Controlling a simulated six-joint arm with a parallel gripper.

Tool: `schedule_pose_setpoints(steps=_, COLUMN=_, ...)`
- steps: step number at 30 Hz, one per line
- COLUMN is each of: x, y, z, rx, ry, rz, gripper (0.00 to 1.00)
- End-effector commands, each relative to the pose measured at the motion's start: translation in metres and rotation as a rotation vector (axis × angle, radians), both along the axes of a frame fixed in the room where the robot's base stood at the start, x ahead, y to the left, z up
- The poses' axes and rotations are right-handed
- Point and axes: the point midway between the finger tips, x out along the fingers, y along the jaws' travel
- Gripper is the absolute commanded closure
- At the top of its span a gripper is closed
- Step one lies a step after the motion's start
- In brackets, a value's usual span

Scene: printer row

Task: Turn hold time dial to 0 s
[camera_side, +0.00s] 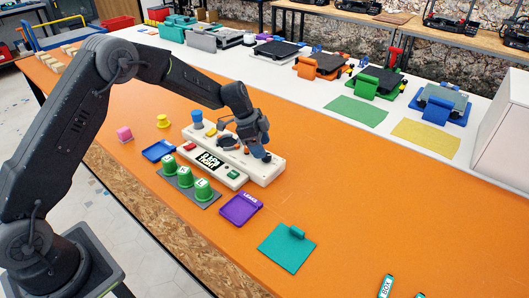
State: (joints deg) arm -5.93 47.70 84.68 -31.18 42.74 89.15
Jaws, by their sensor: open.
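A white control panel (264,174) sits on the orange table, with a blue knob (197,117) standing at its left end. A dark round dial (228,141) shows near the middle of the panel. The hold time dial's label and setting are too small to read.
Green cups (185,177) on a dark tray, a blue tray (158,150), a purple tray (241,208) and a teal plate (287,250) lie nearby. The table's right side is mostly clear.

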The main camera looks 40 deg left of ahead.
Motion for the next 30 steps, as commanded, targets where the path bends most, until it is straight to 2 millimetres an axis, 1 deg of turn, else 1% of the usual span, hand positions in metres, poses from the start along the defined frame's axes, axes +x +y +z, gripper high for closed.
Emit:
schedule_pose_setpoints(steps=1, x=0.001, y=-0.003, z=-0.008, rx=0.000, ry=0.003, rz=-0.001, gripper=0.41)
schedule_pose_setpoints(steps=6, x=0.005, y=-0.009, z=-0.023, rx=0.000, ry=0.001, rz=0.000, gripper=0.41)
schedule_pose_setpoints(steps=10, x=0.006, y=-0.010, z=-0.028, rx=0.000, ry=0.000, rz=-0.001, gripper=0.41)
schedule_pose_setpoints(steps=17, x=0.006, y=-0.011, z=-0.028, rx=0.000, ry=0.000, rz=0.000, gripper=0.41)
schedule_pose_setpoints(steps=20, x=0.006, y=-0.010, z=-0.028, rx=0.000, ry=0.000, rz=0.000, gripper=0.49)
schedule_pose_setpoints(steps=30, x=0.006, y=-0.010, z=-0.028, rx=0.000, ry=0.000, rz=0.000, gripper=0.81)
